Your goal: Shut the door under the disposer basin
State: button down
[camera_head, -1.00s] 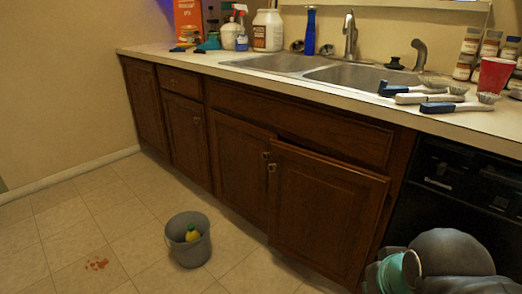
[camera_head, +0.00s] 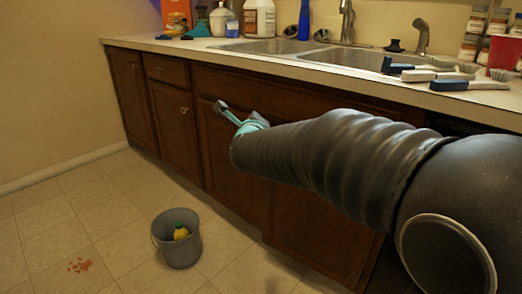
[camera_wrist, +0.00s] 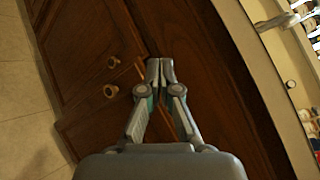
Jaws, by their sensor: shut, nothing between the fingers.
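The right cabinet door (camera_head: 310,238) under the double sink is mostly hidden behind my arm in the head view. Its lower left edge looks to stand a little out from the cabinet. The wrist view shows this door (camera_wrist: 88,132) beside the left door (camera_wrist: 82,45), with their two knobs close together; the near knob (camera_wrist: 110,91) is on the right door. My gripper (camera_head: 222,108) is shut and empty in front of the left door's upper part. In the wrist view its fingertips (camera_wrist: 160,69) are together, over the dark wood past the knobs.
A grey bucket (camera_head: 177,240) with a yellow bottle stands on the tiled floor, left of the doors. Brushes (camera_head: 468,85) lie near the counter's front edge. Floor left of the bucket is clear except for a reddish stain (camera_head: 80,265).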

jog(key=a+f+m+h+b, duration=0.1)
jog(key=a+f+m+h, duration=0.15)
jog(key=f+m, duration=0.3)
jog(key=a+f+m+g+h+b, duration=0.1)
jog(key=a+f+m+h, duration=0.1)
jog(key=f+m+h, duration=0.3)
jog(key=a+f+m+h+b, duration=0.1)
jog(key=a+f+m+h, duration=0.2)
jog(key=f+m, duration=0.3)
jog(key=r+p+x, duration=0.1)
jog(key=x, duration=1.3)
jog(key=shift+d+m+p, duration=0.25)
jog(key=shift+m+p, duration=0.05)
jog(key=shift+m, duration=0.15)
jog(key=shift+w+d, duration=0.1)
jog(key=shift+w, duration=0.05)
